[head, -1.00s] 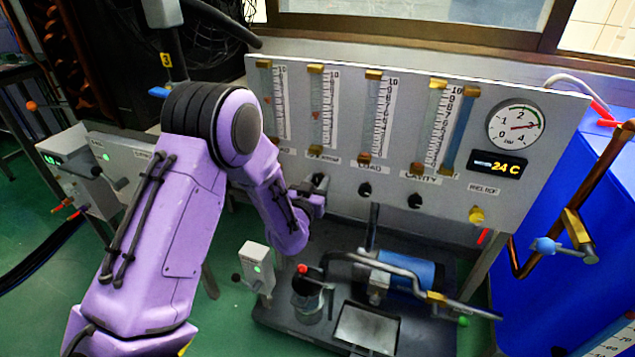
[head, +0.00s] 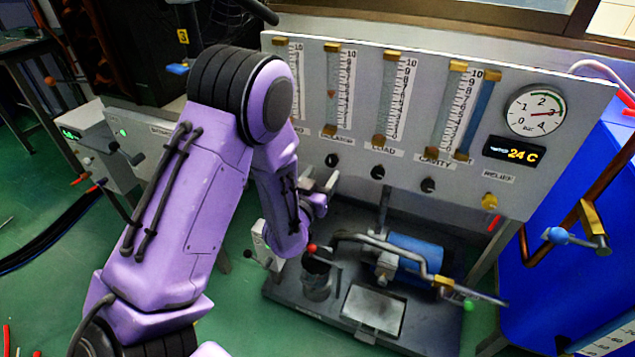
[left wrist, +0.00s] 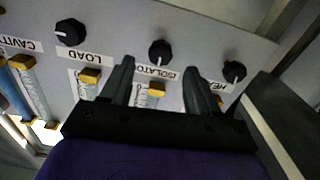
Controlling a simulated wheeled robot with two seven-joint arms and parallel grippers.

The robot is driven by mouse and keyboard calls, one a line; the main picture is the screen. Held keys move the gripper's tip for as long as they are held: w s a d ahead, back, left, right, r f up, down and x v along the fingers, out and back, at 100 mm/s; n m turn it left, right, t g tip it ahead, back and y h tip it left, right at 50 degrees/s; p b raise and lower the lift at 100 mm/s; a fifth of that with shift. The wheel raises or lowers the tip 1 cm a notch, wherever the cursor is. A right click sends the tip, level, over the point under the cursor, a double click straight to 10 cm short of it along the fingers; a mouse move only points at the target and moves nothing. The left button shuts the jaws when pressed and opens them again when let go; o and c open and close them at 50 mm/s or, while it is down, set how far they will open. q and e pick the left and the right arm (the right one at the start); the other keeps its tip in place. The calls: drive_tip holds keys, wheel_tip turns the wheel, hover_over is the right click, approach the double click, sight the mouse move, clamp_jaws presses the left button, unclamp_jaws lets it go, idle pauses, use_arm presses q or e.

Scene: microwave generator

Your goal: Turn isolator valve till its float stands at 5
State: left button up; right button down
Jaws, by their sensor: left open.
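The isolator valve is a black knob (head: 332,160) on the grey panel, below the isolator tube (head: 335,90). The tube's small reddish float (head: 332,93) stands around mid-height; the exact number is too small to read. My left gripper (head: 328,186) is just below and in front of the knob, apart from it. In the left wrist view the isolator knob (left wrist: 160,50) lies beyond and between the fingertips of the open left gripper (left wrist: 158,70), with nothing between the fingers. My right gripper is not in view.
The load knob (head: 377,172) and cavity knob (head: 421,187) are to the right on the panel (head: 400,155). Another knob (left wrist: 235,71) flanks the isolator in the left wrist view. A dark bench with a blue cylinder (head: 415,255) stands below the panel.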

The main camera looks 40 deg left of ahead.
use_arm(q)
drive_tip(key=v, duration=0.4)
idle(0.4)
drive_tip(key=s+d+f+n+g, duration=0.1)
drive_tip(key=s+f+g, duration=0.35)
drive_tip(key=f, duration=0.45)
drive_tip(key=s+d+f+n+g, duration=0.1)
drive_tip(key=s+f+n+g, duration=0.1)
drive_tip(key=s+f+g, duration=0.5)
drive_tip(key=s+d+f+g, duration=0.3)
drive_tip(key=s+f, duration=0.8)
drive_tip(key=s, duration=0.4)
wheel_tip(320, 180, up, 18)
drive_tip(key=s+p, duration=0.2)
drive_tip(key=p, duration=1.7)
drive_tip(key=shift+a+h, duration=0.3)
